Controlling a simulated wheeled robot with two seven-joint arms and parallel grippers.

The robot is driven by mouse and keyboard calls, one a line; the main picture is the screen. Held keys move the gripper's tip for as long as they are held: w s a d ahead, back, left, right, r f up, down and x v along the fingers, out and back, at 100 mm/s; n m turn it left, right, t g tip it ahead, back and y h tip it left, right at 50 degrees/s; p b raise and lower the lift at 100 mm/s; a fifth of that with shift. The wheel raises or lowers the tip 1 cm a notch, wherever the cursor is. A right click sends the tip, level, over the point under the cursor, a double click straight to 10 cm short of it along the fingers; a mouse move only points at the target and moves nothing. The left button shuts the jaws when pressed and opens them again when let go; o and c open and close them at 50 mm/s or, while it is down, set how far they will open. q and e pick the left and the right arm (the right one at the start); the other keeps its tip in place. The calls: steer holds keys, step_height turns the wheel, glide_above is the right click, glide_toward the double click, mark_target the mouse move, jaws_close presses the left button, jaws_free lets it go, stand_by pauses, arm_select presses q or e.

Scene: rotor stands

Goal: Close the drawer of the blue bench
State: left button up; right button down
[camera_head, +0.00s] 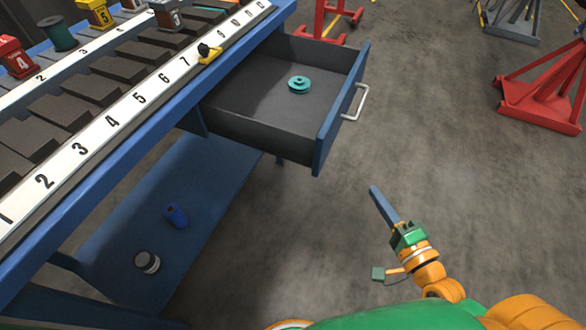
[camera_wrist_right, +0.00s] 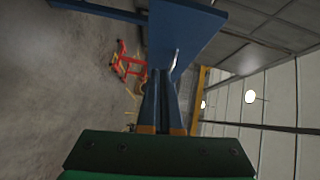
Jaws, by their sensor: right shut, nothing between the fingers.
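The blue bench (camera_head: 230,55) stands at the left in the head view. Its drawer (camera_head: 258,130) is pulled well out, with a dark inside, a blue front panel (camera_head: 335,112) and a pale handle (camera_head: 356,101). A teal spool (camera_head: 299,85) lies in the drawer. My right gripper (camera_head: 374,190) is shut and empty, over the floor in front of the drawer and apart from it. In the right wrist view the shut fingers (camera_wrist_right: 167,75) point toward the blue drawer front (camera_wrist_right: 185,30) and its handle (camera_wrist_right: 176,58). My left gripper is not in view.
The bench top carries a numbered white strip (camera_head: 112,122), dark blocks, small red and yellow numbered pieces and a green spool (camera_head: 58,35). A lower shelf (camera_head: 165,225) holds a blue item and a small jar. Red stands (camera_head: 545,100) are at the right; the floor between is clear.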

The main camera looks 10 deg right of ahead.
step_height(320, 180, up, 2)
steer(key=a+m, duration=0.1)
glide_toward(330, 141)
steer(key=w+d, duration=0.2)
steer(key=w, duration=0.1)
steer(key=w+a+p, duration=0.2)
steer(key=shift+w+a+f+t, duration=0.1)
steer(key=shift+w+a+t, duration=0.1)
steer(key=shift+a+t, duration=0.2)
steer(key=shift+a, duration=0.15)
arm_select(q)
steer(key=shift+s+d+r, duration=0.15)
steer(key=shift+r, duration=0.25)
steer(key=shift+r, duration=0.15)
arm_select(e)
steer(key=shift+a, duration=0.1)
